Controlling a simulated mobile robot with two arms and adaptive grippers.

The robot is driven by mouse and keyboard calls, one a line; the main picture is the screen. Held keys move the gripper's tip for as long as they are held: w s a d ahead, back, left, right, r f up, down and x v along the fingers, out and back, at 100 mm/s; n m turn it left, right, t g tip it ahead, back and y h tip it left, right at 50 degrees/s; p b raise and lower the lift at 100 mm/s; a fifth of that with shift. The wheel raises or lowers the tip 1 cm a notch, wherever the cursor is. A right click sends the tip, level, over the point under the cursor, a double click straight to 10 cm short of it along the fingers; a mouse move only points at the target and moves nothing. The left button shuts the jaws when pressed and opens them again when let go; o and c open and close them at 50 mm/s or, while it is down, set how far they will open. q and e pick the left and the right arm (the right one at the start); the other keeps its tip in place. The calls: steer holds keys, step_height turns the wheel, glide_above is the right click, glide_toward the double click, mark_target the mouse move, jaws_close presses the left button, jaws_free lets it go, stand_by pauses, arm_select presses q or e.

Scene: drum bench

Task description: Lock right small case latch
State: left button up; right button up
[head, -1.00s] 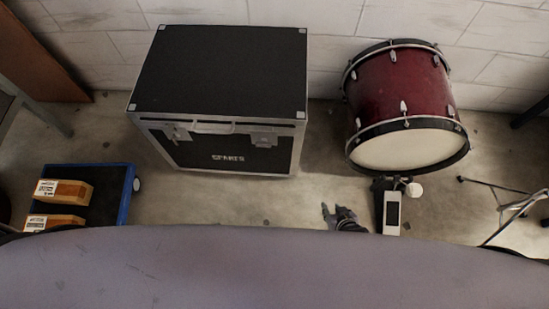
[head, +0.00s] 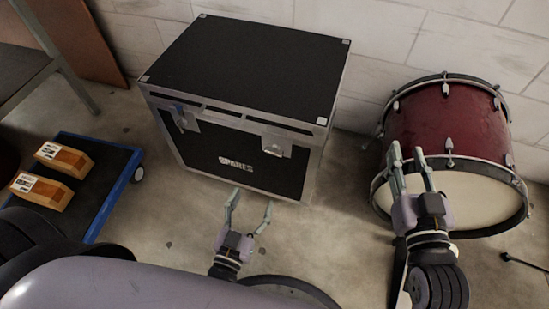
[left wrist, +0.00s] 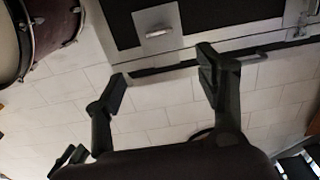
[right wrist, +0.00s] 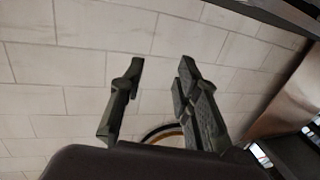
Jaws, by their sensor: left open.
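The black case with silver edges (head: 240,68) stands against the wall with its lid down. Its right small latch (head: 277,148) is a silver plate on the front, right of a left latch (head: 182,120); I cannot tell whether it is locked. The latch also shows in the left wrist view (left wrist: 158,33). My left gripper (head: 250,203) is open and empty, in front of the case and apart from it. In its wrist view the fingers (left wrist: 160,75) are spread below the latch. My right gripper (head: 409,158) is open and empty, before the drum.
A red bass drum (head: 445,115) stands right of the case. A blue-edged dolly (head: 112,205) with wooden blocks (head: 64,158) is at the left, by a table (head: 25,75). Bare floor (head: 165,225) lies between dolly and case.

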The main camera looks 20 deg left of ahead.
arm_select(q)
steer(key=b, duration=0.2)
glide_toward(273, 153)
steer(key=w, duration=0.3)
steer(key=w+b, duration=0.1)
steer(key=w, duration=0.4)
steer(key=shift+w+d+f, duration=0.1)
steer(key=shift+w, duration=0.6)
arm_select(e)
steer(key=s+r+t+y, duration=0.3)
steer(key=s+r+t, duration=0.2)
steer(key=r, duration=0.8)
steer(key=shift+a+r+t, duration=0.15)
steer(key=shift+a+t, duration=0.15)
steer(key=shift+t, duration=1.6)
arm_select(q)
steer(key=shift+c, duration=0.5)
steer(key=c, duration=1.1)
